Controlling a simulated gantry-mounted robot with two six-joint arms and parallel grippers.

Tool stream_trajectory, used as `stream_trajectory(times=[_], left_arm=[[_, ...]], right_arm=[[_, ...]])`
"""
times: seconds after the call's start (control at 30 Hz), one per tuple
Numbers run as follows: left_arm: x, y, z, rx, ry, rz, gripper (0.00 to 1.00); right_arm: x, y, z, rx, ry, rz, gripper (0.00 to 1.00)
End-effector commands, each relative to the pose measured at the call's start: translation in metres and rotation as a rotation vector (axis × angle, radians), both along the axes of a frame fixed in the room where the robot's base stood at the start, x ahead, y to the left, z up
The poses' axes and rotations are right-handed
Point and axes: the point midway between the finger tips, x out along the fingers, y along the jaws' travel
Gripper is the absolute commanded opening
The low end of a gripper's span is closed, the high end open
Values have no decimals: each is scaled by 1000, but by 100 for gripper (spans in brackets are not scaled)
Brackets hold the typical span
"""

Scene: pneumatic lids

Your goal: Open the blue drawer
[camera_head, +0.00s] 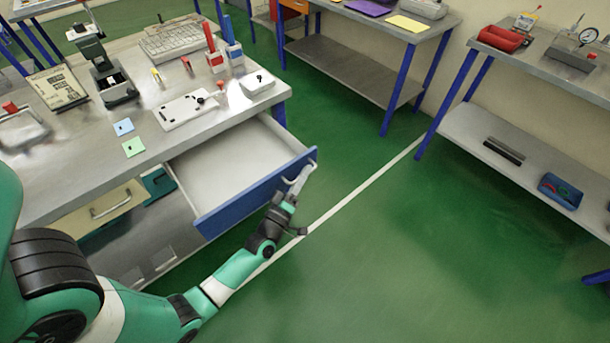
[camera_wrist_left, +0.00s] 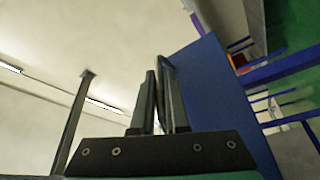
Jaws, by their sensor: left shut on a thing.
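The blue drawer (camera_head: 247,198) under the workbench is pulled well out, and its pale inside looks empty. Its light handle (camera_head: 301,177) sits on the blue front near the right end. My left gripper (camera_head: 290,193) is at the handle, shut on it. In the left wrist view the blue drawer front (camera_wrist_left: 215,95) stands just right of the fingers of my left gripper (camera_wrist_left: 160,95), which are close together. The grip on the handle itself is partly hidden there. My right gripper is in neither view.
A cream drawer (camera_head: 104,213) is left of the blue one. Green floor is free to the right, with other tables beyond.

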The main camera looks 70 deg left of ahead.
Motion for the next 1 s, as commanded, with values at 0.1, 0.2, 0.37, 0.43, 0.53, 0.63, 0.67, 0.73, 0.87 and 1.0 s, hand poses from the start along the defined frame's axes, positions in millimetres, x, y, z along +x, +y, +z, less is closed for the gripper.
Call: stream_trajectory(times=[0.1, 0.2, 0.37, 0.43, 0.53, 0.63, 0.67, 0.73, 0.87, 1.0], left_arm=[[0, 0, 0, -1, 1, 1, 0], [0, 0, 0, -1, 1, 1, 0], [0, 0, 0, 0, 1, 1, 30], [0, 0, 0, 0, 1, 1, 42], [0, 0, 0, 0, 1, 1, 42], [0, 0, 0, 0, 1, 1, 42], [0, 0, 0, 0, 1, 1, 42], [-1, -1, -1, 0, 1, 1, 42], [-11, -9, -3, -2, 4, -1, 42], [-35, -27, -9, -2, 6, -2, 42]], right_arm=[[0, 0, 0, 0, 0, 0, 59], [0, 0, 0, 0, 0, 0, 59], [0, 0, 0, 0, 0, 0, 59], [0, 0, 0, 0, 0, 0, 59], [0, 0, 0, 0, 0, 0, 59], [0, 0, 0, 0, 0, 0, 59], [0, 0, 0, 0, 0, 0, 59], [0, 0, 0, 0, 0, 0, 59], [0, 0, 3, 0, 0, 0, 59], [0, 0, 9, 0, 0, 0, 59]])
